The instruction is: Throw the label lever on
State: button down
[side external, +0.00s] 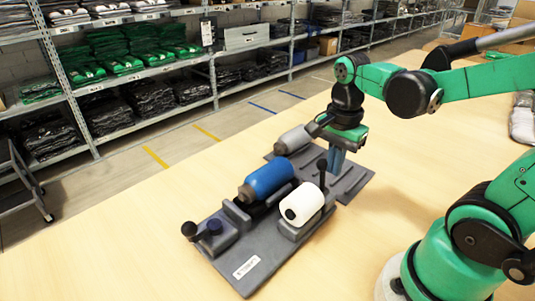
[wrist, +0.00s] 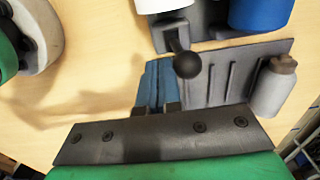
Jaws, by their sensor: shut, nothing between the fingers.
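A dark lever with a black ball knob (side external: 321,163) stands by the white roll (side external: 303,204). The knob also shows large in the wrist view (wrist: 187,65). Two more dark knobs, one black (side external: 189,230) and one dark blue (side external: 214,227), are at the front left end of the grey base plate (side external: 249,268). I cannot tell from markings which is the label lever. My gripper (side external: 335,164) points down with its blue fingers shut and empty, just right of the knob beside the white roll. In the wrist view the fingers (wrist: 157,80) are left of the knob; contact is not visible.
A blue cylinder (side external: 267,181) lies beside the white roll. A grey bottle (side external: 293,140) lies at the far end of the ribbed grey plate (side external: 352,186). The wooden table (side external: 130,230) is clear at the left. Shelves of folded clothes (side external: 140,45) stand behind.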

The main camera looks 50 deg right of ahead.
jog(key=shift+w, duration=0.1)
jog(key=shift+w+f, duration=0.1)
jog(key=shift+w, duration=0.3)
notch_tip(320, 180, up, 7)
jog(key=s, duration=0.2)
jog(key=a+n+t, duration=0.1)
jog(key=n, duration=0.1)
jog(key=w+f+n+t, duration=0.1)
jog(key=n, duration=0.2)
jog(key=w+a+f+n+t, duration=0.1)
jog(key=n, duration=0.2)
jog(key=shift+w+a+f+h, duration=0.2)
jog(key=shift+a+h, duration=0.1)
jog(key=shift+a, duration=0.05)
jog(key=a+n+t, duration=0.1)
jog(key=n, duration=0.1)
jog(key=w+a+n+t, duration=0.1)
jog(key=n, duration=0.2)
jog(key=w+a+f+n+t, duration=0.1)
jog(key=n, duration=0.2)
jog(key=shift+w+a+f+n+t, duration=0.15)
jog(key=shift+n+t, duration=0.15)
jog(key=shift+n, duration=0.2)
jog(key=shift+w+a+r+n+t, duration=0.1)
jog(key=shift+n+t, duration=0.2)
jog(key=shift+n, duration=0.2)
